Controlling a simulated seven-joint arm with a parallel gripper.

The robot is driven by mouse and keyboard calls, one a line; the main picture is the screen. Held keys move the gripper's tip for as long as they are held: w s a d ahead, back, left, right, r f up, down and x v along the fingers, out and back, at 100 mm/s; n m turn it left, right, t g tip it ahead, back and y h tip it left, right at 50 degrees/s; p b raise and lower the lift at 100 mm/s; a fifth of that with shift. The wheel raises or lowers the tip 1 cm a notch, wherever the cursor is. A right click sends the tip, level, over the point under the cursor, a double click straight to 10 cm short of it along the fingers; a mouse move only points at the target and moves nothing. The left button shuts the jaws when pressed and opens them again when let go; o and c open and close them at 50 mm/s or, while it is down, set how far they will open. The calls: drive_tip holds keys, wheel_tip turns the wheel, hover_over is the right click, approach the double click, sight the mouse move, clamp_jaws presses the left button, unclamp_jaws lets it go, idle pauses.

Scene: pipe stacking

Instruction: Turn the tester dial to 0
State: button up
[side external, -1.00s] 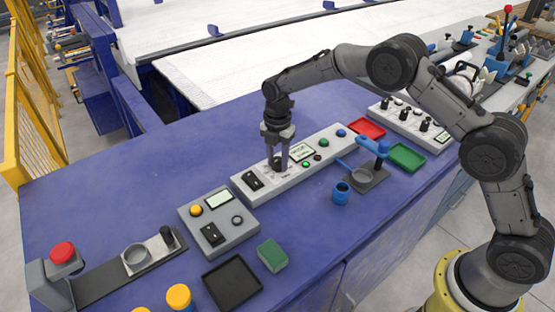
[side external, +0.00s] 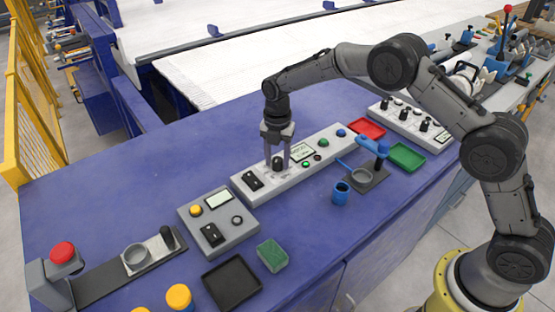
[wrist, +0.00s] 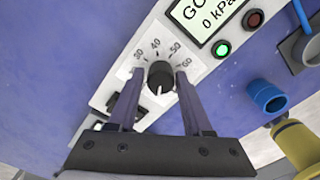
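The tester is a long pale box (side external: 262,193) on the blue bench. Its dial (wrist: 160,78) is a black knob with a white mark that points down in the wrist view, away from the visible numbers 30, 40, 50 and 60. The low end of the scale is hidden or too unclear to read. My gripper (wrist: 159,74) is open, with one finger on each side of the dial. I cannot tell whether either finger touches it. In the side view my gripper (side external: 278,160) points down over the tester. The tester display (wrist: 205,18) reads 0 kPa.
A black rocker switch (side external: 252,181) and green button (side external: 308,142) flank the dial area. A grey control box (side external: 217,220) stands to the left.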

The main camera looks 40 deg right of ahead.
sight(278, 159)
drive_tip(key=shift+o, duration=1.1)
drive_tip(key=shift+f, duration=0.1)
wheel_tip(278, 159, up, 14)
